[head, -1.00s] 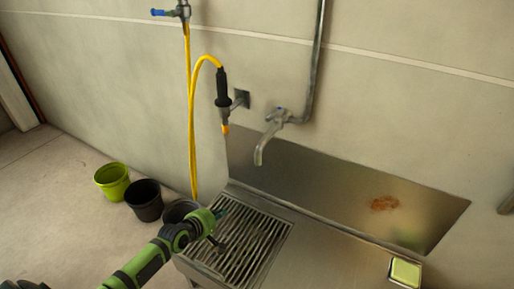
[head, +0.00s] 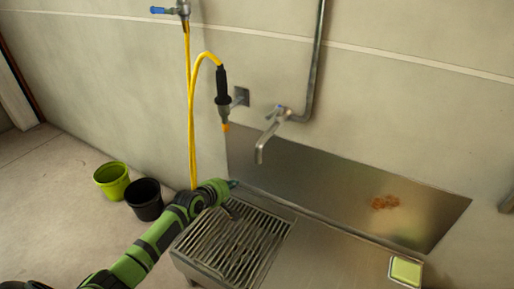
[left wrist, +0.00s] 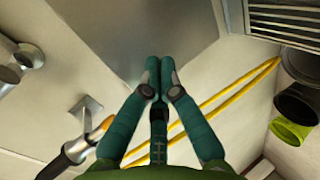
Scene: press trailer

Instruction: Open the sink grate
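The sink grate (head: 232,243), made of parallel metal bars, lies flat over the left part of the steel sink (head: 325,258). It also shows in the upper right corner of the left wrist view (left wrist: 287,18). My left gripper (head: 233,184) is at the grate's back left corner, near the wall, and seems to be above the bars. In the left wrist view its two teal fingers (left wrist: 159,65) are together with nothing seen between them. My right gripper is not in view.
A steel backsplash (head: 320,195) stands behind the sink. The tap (head: 263,145) and the yellow hose (head: 191,120) hang on the wall near my left gripper. Green (head: 111,181) and black (head: 145,198) buckets stand left. A green-yellow sponge (head: 405,270) lies at the sink's right front.

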